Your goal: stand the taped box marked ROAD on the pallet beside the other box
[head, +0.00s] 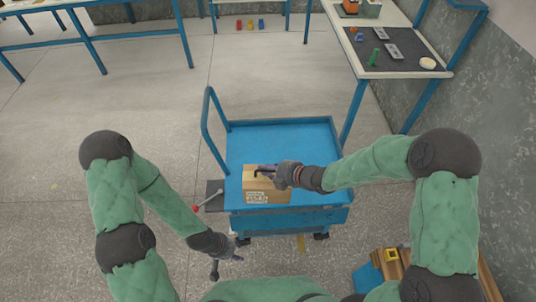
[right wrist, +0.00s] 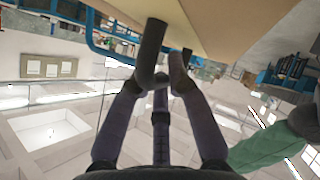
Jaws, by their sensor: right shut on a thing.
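A brown cardboard box (head: 268,190) with a pale label sits on, or just above, the blue cart (head: 285,140); the label is too small to read. My right gripper (head: 266,172) is at its top, shut on the dark handle. In the right wrist view the fingers close around this dark handle (right wrist: 152,50), with the tan box face (right wrist: 225,22) beyond. My left gripper (head: 227,262) is empty, its fingers spread, low and left of the cart. Wooden slats (head: 489,282), possibly the pallet, show at the lower right, partly hidden by my right arm. No second box is clearly visible.
The cart's blue push handle (head: 207,120) rises at its left. A red-knobbed lever (head: 207,202) is near its left front. A workbench with a dark mat (head: 400,52) stands at the upper right. Open floor (head: 150,100) lies left of the cart.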

